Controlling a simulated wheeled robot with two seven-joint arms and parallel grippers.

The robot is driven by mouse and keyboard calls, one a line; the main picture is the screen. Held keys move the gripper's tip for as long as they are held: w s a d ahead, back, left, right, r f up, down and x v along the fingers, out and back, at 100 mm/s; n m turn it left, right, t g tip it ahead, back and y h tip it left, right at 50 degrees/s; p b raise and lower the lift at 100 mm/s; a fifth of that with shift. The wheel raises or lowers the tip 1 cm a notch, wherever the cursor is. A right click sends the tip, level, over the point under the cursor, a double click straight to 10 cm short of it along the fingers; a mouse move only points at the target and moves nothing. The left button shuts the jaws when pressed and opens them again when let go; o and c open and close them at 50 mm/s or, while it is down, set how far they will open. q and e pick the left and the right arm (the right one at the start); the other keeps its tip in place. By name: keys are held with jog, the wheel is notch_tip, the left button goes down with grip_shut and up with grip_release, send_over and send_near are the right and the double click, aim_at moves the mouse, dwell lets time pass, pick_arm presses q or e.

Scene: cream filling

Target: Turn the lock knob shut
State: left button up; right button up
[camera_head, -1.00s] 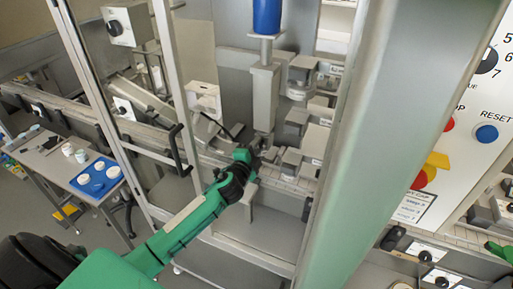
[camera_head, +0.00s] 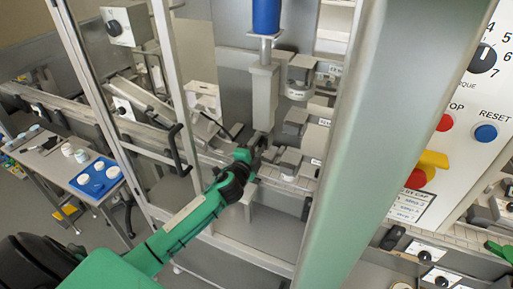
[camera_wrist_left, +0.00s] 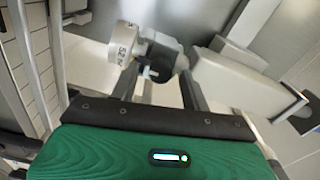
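A white cylinder with printed marks (camera_wrist_left: 122,45) shows in the left wrist view, with a dark rounded knob-like part (camera_wrist_left: 163,68) and a small pale lever beside it. I take this dark part for the lock knob, but it is partly hidden and I cannot be sure. My left gripper (camera_wrist_left: 160,80) has its two fingers spread apart, one on each side below this part; contact cannot be made out. In the head view the left gripper (camera_head: 257,146) reaches in below the grey filling column (camera_head: 264,95). My right gripper does not show.
A blue cylinder (camera_head: 266,15) tops the filling column. Grey blocks (camera_head: 296,122) stand close to the right of the gripper. A metal frame post (camera_head: 345,150) and a control panel (camera_head: 465,110) are at the right. A blue tray (camera_head: 84,187) with white jars lies on a side table.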

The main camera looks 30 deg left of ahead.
pick_arm(q)
jog(key=shift+s, duration=0.1)
jog(key=s+b, duration=0.4)
jog(key=s, duration=0.9)
jog(key=shift+s+d+b, duration=0.35)
